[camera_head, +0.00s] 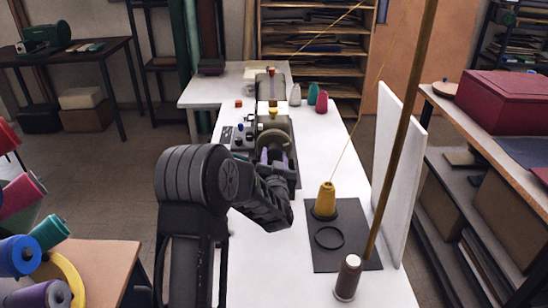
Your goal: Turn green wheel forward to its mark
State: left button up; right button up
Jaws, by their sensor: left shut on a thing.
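A dark machine (284,127) with several coloured knobs stands on the long white table. A round wheel (273,140) sits on its near end; it looks grey-brown here, and I cannot make out green on it. My left arm reaches in from the front, and my left gripper (275,160), with purple fingertips, is at the near side of this wheel, shut on it. My forearm and the gripper hide the wheel's lower part. I cannot make out a mark on it. My right gripper is not in view.
A yellow thread cone (326,198) stands on a dark mat (350,258) right of my arm, with a black ring (329,238) nearby. Small cones (311,94) stand behind.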

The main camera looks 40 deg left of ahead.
pick_arm(q)
jog(key=shift+f+n+b, duration=0.2)
jog(key=shift+n+b, duration=0.2)
jog(key=shift+b, duration=0.45)
jog(key=n+b, duration=0.8)
jog(key=b, duration=0.4)
jog(key=shift+f, duration=0.15)
jog(key=n+b, duration=0.8)
jog(key=shift+w+d+b, duration=0.1)
jog(key=shift+b, duration=0.3)
jog(key=n+b, duration=0.2)
jog(key=n, duration=0.1)
jog(key=shift+r, duration=0.3)
jog(key=shift+r+n+b, duration=0.1)
jog(key=shift+n+b, duration=0.5)
jog(key=o, duration=1.4)
jog(key=shift+c, duration=0.2)
